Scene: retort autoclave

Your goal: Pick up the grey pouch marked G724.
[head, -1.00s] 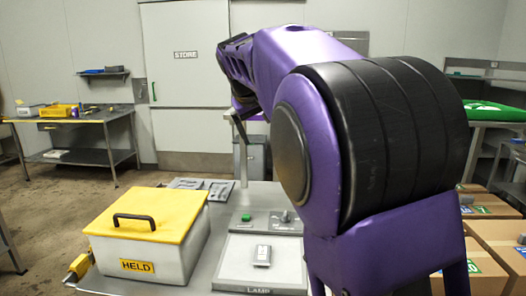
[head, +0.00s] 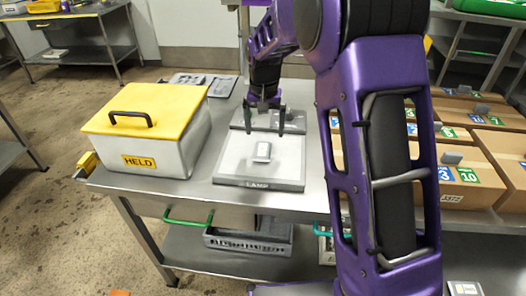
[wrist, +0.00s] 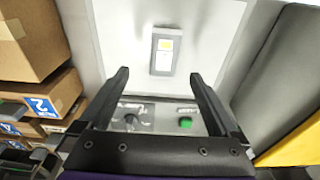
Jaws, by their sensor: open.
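A small grey pouch with a pale label (head: 262,152) lies on the light panel marked LAMP (head: 232,178) on the steel table. Its marking is too small to read. My gripper (head: 264,130) is open and empty above the back part of the panel. Its two black fingers also show in the wrist view (wrist: 160,77), apart from the pouch.
A white box with yellow lid marked HELD (head: 152,150) stands left of the panel. Cardboard boxes (head: 497,150) with small grey items on top stand at right. A flat grey tray (head: 200,82) lies at the table's back left. A green button (wrist: 185,123) sits behind the panel.

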